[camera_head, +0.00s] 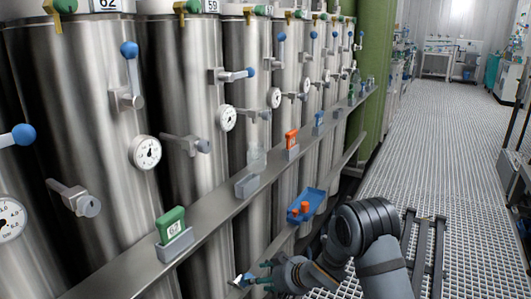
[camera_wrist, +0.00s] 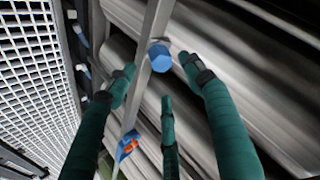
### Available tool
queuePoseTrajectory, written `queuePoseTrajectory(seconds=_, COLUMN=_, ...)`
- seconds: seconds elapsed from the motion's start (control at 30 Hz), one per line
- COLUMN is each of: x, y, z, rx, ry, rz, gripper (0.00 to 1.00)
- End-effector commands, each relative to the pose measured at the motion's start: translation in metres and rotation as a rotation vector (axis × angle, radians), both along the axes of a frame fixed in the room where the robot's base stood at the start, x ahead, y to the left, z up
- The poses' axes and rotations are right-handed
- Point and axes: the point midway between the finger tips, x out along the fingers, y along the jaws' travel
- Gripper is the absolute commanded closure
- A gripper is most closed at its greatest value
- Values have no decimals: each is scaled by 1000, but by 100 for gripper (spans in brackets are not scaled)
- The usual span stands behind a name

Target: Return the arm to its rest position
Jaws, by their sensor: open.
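My arm reaches in from the lower right of the head view and bends down to my gripper (camera_head: 262,275), low in front of the steel vessels. In the wrist view the green fingers of my gripper (camera_wrist: 160,75) are spread apart with nothing held between them. A blue hexagonal knob (camera_wrist: 160,56) shows beyond the fingertips, in front of a metal rail (camera_wrist: 152,25). I cannot tell how far it is from the fingers.
Steel vessels (camera_head: 85,90) with gauges and blue-knobbed valves line the left. A long rail (camera_head: 218,213) carries a green-handled block (camera_head: 171,225) and an orange one (camera_head: 291,138). A blue tray (camera_head: 318,196) with orange pieces hangs below. The grating floor (camera_head: 440,140) is open at right.

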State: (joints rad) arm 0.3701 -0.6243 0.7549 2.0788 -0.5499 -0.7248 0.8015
Motion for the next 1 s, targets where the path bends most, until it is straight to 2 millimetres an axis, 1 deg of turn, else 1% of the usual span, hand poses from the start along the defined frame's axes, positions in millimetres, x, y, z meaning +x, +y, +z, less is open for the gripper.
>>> queuePoseTrajectory(seconds=0.03, x=-6, y=-7, z=9, rx=1, ry=-3, rz=-1, gripper=48)
queuePoseTrajectory(seconds=0.27, x=-33, y=-34, z=41, rx=0, ry=-4, rz=0, gripper=48)
queuePoseTrajectory(seconds=0.3, x=-28, y=-25, z=30, rx=-1, ry=2, rz=6, gripper=48)
queuePoseTrajectory(seconds=0.4, x=-16, y=-12, z=14, rx=-1, ry=5, rz=3, gripper=48)
queuePoseTrajectory(seconds=0.8, x=32, y=35, z=-41, rx=-1, ry=1, rz=3, gripper=48)
queuePoseTrajectory(seconds=0.83, x=34, y=33, z=-35, rx=-1, ry=0, rz=-1, gripper=48)
queuePoseTrajectory(seconds=0.87, x=31, y=27, z=-22, rx=0, ry=-1, rz=-3, gripper=48)
queuePoseTrajectory(seconds=0.9, x=29, y=24, z=-13, rx=0, ry=-1, rz=-3, gripper=48)
queuePoseTrajectory(seconds=0.93, x=29, y=21, z=-11, rx=0, ry=-1, rz=-3, gripper=48)
queuePoseTrajectory(seconds=1.0, x=25, y=15, z=5, rx=0, ry=-1, rz=-1, gripper=48)
